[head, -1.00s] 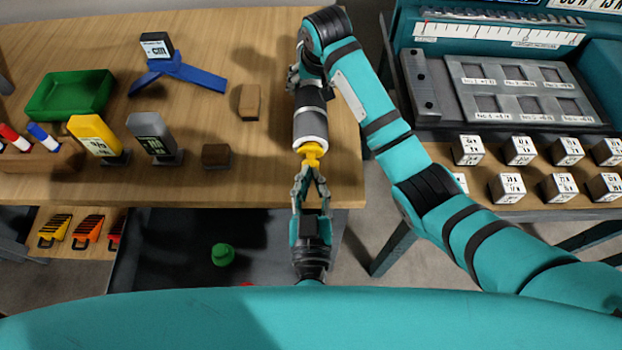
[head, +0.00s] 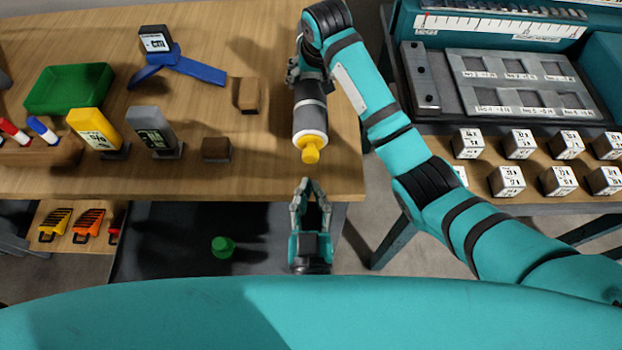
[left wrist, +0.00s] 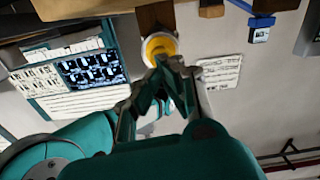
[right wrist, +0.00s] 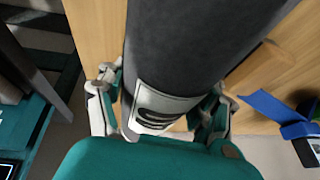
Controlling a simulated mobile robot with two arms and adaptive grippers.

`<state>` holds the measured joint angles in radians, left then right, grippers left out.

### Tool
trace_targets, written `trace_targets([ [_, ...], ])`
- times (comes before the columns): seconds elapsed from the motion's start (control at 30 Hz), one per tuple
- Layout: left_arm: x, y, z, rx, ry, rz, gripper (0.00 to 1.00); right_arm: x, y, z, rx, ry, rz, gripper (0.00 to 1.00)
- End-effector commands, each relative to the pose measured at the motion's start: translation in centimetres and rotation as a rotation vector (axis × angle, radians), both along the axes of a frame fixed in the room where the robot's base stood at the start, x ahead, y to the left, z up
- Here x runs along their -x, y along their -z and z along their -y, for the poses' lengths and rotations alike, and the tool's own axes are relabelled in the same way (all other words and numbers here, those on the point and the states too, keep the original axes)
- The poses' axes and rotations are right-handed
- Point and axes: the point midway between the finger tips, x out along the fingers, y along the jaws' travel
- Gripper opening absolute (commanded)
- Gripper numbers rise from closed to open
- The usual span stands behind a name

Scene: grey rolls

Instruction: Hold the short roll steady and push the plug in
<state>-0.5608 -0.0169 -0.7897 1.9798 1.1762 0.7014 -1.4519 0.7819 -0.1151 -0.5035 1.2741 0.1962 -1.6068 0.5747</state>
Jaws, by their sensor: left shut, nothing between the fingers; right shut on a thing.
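The short grey roll (head: 309,118) lies with its near end toward me, over the right part of the wooden table. My right gripper (head: 296,76) is shut on it, partly hidden behind my arm; in the right wrist view the roll (right wrist: 190,50) passes between the fingers. The yellow plug (head: 310,151) is at the roll's pale near end, its knob sticking out; its depth inside is hidden. My left gripper (head: 312,182) is shut and empty, a short gap below the plug. In the left wrist view the plug (left wrist: 158,46) is just beyond its fingertips.
Brown blocks (head: 249,95), a blue stand (head: 180,68), a green tray (head: 68,90) and yellow and grey upright pieces stand left on the table. The table's front edge lies near the plug. White cubes (head: 519,143) stand on a right-hand bench.

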Motion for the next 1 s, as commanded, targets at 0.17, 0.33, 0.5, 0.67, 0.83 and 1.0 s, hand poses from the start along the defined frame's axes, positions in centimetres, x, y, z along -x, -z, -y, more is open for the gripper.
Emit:
trace_targets([
  [0.17,3.2,0.1,0.0,-0.001,0.001,-0.004,0.00,-0.1,0.0,0.1,0.001,0.001,0.003,0.23],
  [0.33,5.2,0.1,0.0,-0.002,0.001,-0.002,0.00,-0.1,0.0,0.1,0.001,0.001,0.003,0.23],
  [0.5,5.8,0.0,0.0,0.001,0.001,0.000,0.00,-0.1,0.0,0.1,0.001,0.001,0.003,0.23],
  [0.67,5.7,0.0,0.0,0.000,0.000,0.000,0.00,-0.1,0.0,0.1,0.001,0.001,0.003,0.23],
  [0.83,5.7,0.0,0.0,0.000,0.001,0.000,0.00,-0.1,0.0,0.1,0.001,0.001,0.003,0.86],
  [1.0,5.7,0.0,0.0,0.000,0.000,0.000,0.00,-0.1,0.0,0.0,0.001,0.001,0.002,0.96],
])
